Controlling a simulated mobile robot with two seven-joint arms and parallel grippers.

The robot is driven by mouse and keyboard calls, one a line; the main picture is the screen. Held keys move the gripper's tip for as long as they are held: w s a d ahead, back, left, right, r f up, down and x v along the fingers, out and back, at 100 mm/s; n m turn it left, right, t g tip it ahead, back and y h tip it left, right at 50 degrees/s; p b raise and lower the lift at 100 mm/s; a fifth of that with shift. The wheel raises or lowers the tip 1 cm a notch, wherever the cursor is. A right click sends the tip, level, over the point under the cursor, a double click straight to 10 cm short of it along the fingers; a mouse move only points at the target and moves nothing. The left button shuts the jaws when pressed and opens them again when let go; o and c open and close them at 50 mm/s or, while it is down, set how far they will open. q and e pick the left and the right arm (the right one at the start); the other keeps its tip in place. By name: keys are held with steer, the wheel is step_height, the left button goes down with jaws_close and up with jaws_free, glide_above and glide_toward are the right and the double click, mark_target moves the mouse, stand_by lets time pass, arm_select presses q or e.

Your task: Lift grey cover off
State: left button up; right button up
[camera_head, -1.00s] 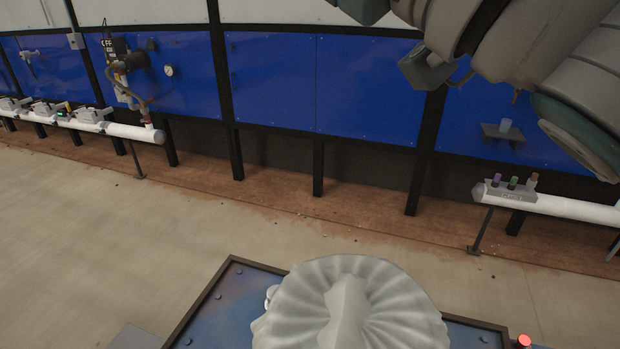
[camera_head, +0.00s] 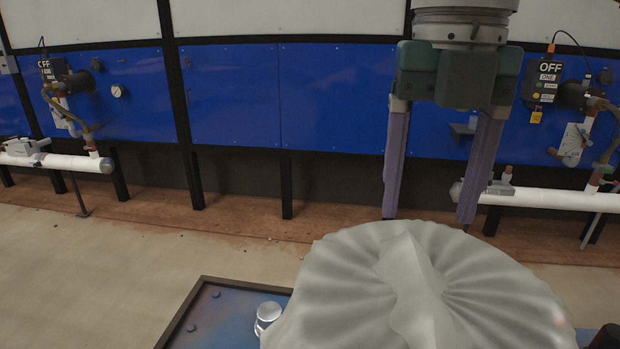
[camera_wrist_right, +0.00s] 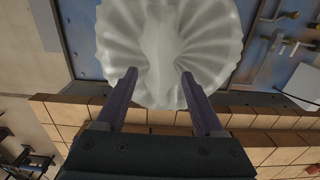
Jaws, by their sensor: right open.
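The grey cover (camera_head: 420,285) is a pale, pleated, cloth-like dome with a raised ridge in its middle. It sits on a blue panel with a dark frame at the bottom of the head view, and what lies under it is hidden. In the right wrist view the cover (camera_wrist_right: 165,45) is at the top centre. My right gripper (camera_head: 428,215) points down with its two purple fingers spread, above or behind the cover, empty. In the right wrist view its fingertips (camera_wrist_right: 159,75) appear on either side of the cover's near part. My left gripper is not in view.
A small shiny metal knob (camera_head: 268,316) stands on the blue panel (camera_head: 215,320) left of the cover. Brown blocks (camera_wrist_right: 270,140) line the panel's edge in the wrist view. White pipes (camera_head: 60,162) and a blue wall stand behind, with open floor between.

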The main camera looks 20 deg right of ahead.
mark_target(415, 261)
step_height(415, 261, down, 9)
steer(key=shift+a+p, duration=0.15)
steer(key=shift+p, duration=0.7)
steer(key=shift+c, duration=0.2)
jaws_close()
steer(key=shift+r, duration=0.1)
